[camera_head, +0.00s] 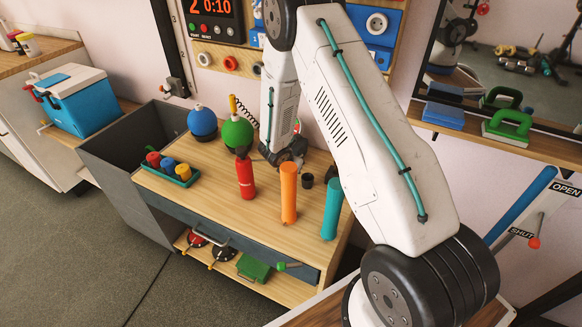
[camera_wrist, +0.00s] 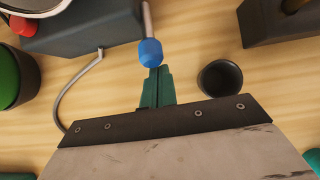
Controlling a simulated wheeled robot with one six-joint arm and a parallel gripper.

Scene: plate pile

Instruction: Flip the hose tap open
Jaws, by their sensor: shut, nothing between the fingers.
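I cannot tell for sure that this is the hose tap. In the wrist view, a metal lever with a blue tip (camera_wrist: 150,53) stands out from a dark grey box (camera_wrist: 85,28). My gripper (camera_wrist: 155,70) has its green fingers shut and empty, right by the blue tip; whether they touch is unclear. In the head view my gripper is low over the back of the workbench, its fingertips hidden.
The workbench (camera_head: 215,205) holds red (camera_head: 245,178), orange (camera_head: 289,192) and teal (camera_head: 332,208) cylinders, a green ball (camera_head: 237,132) and a tray of coloured pegs (camera_head: 180,178). A black cup (camera_wrist: 220,78) stands right of my fingers. A grey cable (camera_wrist: 75,88) curves at left.

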